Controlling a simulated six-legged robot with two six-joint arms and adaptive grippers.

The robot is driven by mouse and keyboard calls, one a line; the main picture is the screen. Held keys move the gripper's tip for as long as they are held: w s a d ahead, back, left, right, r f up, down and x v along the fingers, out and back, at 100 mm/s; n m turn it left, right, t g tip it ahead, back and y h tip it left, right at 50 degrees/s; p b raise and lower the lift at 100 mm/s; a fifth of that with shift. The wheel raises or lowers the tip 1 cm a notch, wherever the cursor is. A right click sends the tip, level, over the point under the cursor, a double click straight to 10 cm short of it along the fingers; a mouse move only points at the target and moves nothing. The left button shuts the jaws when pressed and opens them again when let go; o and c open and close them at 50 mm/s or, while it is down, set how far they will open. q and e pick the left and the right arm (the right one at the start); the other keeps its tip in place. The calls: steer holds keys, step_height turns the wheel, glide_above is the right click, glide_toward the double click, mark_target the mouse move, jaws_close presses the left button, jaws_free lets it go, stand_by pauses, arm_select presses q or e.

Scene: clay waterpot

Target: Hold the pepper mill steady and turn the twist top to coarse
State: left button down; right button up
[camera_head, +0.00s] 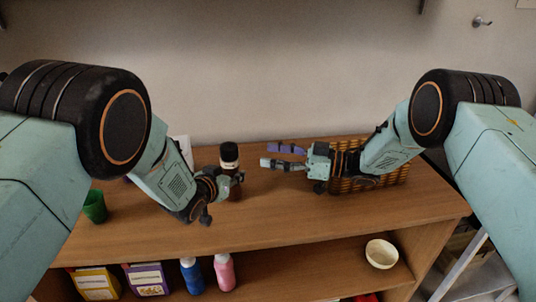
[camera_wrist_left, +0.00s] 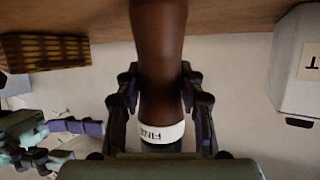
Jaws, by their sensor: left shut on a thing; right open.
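The pepper mill (camera_head: 229,155) stands upright on the wooden top, with a dark brown body, a pale band and a dark cap. My left gripper (camera_head: 231,182) is shut on its body from the left. The left wrist view shows the mill upside down, its brown body (camera_wrist_left: 159,50) between my left fingers (camera_wrist_left: 162,100). The pale band (camera_wrist_left: 162,133) carries dark letters that look like FINE. My right gripper (camera_head: 270,156) is open and empty, fingers pointing left, to the right of the mill and apart from it. It also shows in the left wrist view (camera_wrist_left: 70,135).
A wicker basket (camera_head: 392,176) stands behind my right gripper. A green cup (camera_head: 95,207) is at the left. A pale box (camera_wrist_left: 300,70) is near the mill. The lower shelf holds boxes, a blue bottle (camera_head: 191,277), a pink bottle (camera_head: 224,273) and a bowl (camera_head: 381,254).

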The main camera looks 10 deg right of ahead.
arm_select(q)
steer(key=c, duration=0.7)
jaws_free()
steer(key=shift+c, duration=0.2)
